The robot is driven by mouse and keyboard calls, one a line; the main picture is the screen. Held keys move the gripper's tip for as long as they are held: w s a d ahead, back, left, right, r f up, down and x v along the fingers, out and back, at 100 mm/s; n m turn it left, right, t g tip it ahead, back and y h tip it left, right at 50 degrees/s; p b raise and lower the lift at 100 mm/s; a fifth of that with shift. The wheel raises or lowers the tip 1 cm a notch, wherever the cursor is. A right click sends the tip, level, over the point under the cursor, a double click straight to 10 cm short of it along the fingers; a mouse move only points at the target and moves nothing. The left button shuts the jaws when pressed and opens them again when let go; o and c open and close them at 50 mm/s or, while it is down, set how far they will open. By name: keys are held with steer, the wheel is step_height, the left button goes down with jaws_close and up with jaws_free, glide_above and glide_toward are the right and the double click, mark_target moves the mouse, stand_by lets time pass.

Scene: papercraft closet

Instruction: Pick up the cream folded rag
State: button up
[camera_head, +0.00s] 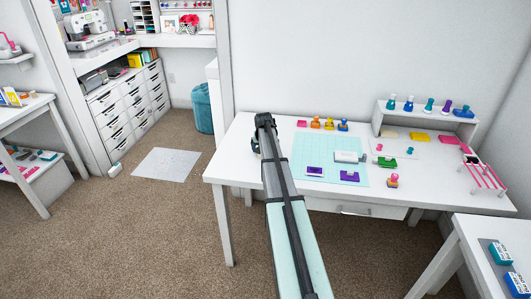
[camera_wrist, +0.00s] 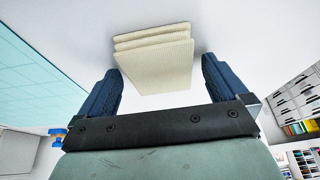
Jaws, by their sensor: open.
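The cream folded rag (camera_wrist: 155,62) shows in the wrist view as a stack of several ribbed layers on the white table top. My gripper (camera_wrist: 160,66) is open, with one blue finger to the left of the rag and one to the right. Gaps show between the rag and both fingers. The near part of the rag reaches between the fingers. In the head view my gripper (camera_head: 257,142) is over the left part of the white table (camera_head: 228,160), and the rag is hidden there behind my arm.
A teal cutting mat (camera_head: 345,172) with stamps and ink pads lies right of my arm; it also shows at the left of the wrist view (camera_wrist: 35,85). Several coloured stamps (camera_head: 329,124) stand behind it. A white shelf (camera_head: 385,118) is at the back right.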

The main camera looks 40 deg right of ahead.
steer(key=shift+f, duration=0.1)
steer(key=c, duration=1)
steer(key=shift+c, duration=0.2)
step_height(320, 180, up, 10)
stand_by(0.3)
